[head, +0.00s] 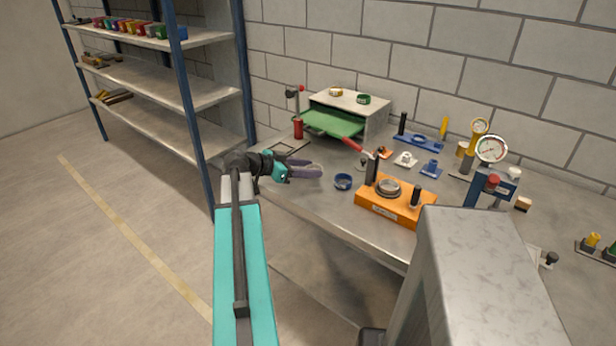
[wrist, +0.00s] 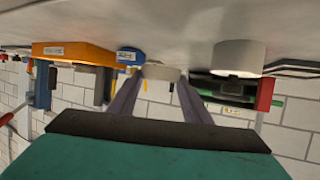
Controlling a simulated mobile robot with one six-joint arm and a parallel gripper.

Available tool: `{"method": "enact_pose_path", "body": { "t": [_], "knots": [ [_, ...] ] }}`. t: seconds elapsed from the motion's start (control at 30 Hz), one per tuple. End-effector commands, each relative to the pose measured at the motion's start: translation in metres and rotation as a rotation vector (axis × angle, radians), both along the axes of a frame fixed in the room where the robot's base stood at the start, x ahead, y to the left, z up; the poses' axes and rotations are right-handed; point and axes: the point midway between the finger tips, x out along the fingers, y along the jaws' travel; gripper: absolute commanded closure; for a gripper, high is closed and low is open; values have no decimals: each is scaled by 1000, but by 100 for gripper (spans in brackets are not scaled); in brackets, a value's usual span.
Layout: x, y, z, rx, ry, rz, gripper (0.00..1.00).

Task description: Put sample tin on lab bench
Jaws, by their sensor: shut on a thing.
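My gripper (head: 318,171) is at the left part of the lab bench (head: 314,199), low over its top. In the wrist view, which is upside down, the fingers (wrist: 160,82) close in on a small pale round tin (wrist: 160,73), the sample tin as far as I can tell. Its top and bottom are partly hidden, and I cannot tell whether it touches the bench. In the head view the fingers mostly hide it. A blue tin (head: 343,181) stands on the bench just right of the fingertips; it also shows in the wrist view (wrist: 130,56).
A larger pale cylinder (wrist: 240,57) stands beside the fingers. An orange fixture (head: 394,207) with black posts is to the right. A box with a green tray (head: 333,123) and a red post (head: 298,129) stand behind. Gauges (head: 491,149) crowd the right. Shelves (head: 165,87) stand left.

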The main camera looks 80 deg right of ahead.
Motion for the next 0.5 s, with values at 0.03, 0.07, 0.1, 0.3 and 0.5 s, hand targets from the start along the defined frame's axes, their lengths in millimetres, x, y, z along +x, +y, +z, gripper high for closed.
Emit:
{"method": "enact_pose_path", "body": {
  "t": [0.03, 0.07, 0.1, 0.3, 0.5],
  "knots": [
    [0, 0, 0, 0, 0, 0, 81],
    [0, 0, 0, 0, 0, 0, 81],
    [0, 0, 0, 0, 0, 0, 81],
    [0, 0, -5, 1, 1, 1, 81],
    [1, 0, -21, 3, 1, 1, 81]
  ]
}}
